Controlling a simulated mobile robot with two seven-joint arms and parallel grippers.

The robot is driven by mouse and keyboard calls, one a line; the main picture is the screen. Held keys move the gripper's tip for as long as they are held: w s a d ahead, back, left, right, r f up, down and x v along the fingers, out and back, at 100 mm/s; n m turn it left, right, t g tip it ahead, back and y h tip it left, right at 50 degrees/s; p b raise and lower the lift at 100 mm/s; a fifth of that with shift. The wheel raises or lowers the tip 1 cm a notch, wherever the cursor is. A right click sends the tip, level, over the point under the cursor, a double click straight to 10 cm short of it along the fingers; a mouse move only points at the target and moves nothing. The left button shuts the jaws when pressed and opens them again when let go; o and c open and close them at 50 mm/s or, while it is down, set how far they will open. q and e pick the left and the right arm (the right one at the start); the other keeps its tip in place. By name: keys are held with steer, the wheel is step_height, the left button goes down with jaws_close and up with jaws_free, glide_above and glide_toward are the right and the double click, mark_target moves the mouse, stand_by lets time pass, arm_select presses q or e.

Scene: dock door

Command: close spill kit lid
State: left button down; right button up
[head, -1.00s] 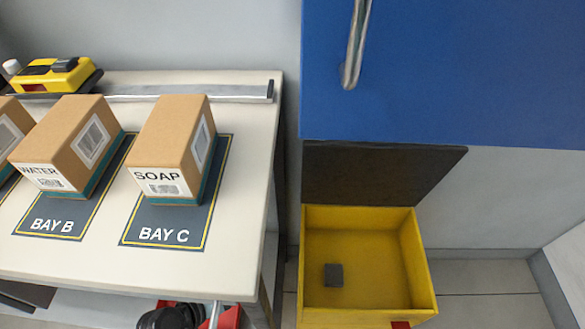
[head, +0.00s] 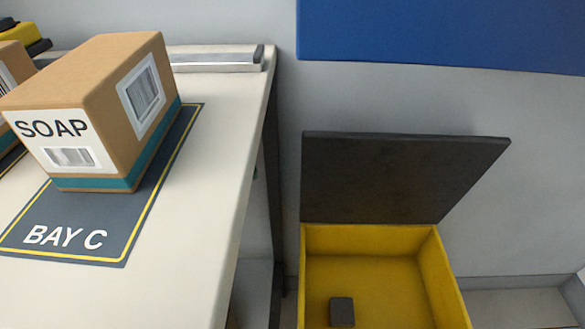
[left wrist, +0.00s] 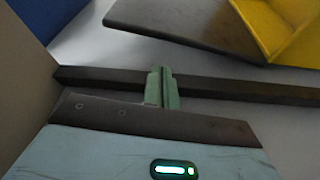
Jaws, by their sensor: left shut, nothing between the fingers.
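The spill kit is a yellow box (head: 445,285) on the floor to the right of the table in the head view. Its dark lid (head: 400,178) stands open, raised at the back of the box. A small dark block (head: 342,312) lies inside. In the left wrist view, the lid (left wrist: 190,25) and part of the yellow box (left wrist: 285,30) show at the top. My left gripper (left wrist: 162,74) is shut and empty, its green fingers together and apart from the lid. Neither gripper shows in the head view, and my right gripper is in no view.
A pale table (head: 200,240) at the left holds a SOAP carton (head: 100,110) on the BAY C mat (head: 75,230). A blue panel (head: 440,35) hangs above the lid. A dark bar (left wrist: 225,88) crosses behind my left fingers. Wall lies behind the lid.

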arm_select(q)
steer(key=shift+d+r, duration=0.1)
steer(key=shift+d, duration=0.05)
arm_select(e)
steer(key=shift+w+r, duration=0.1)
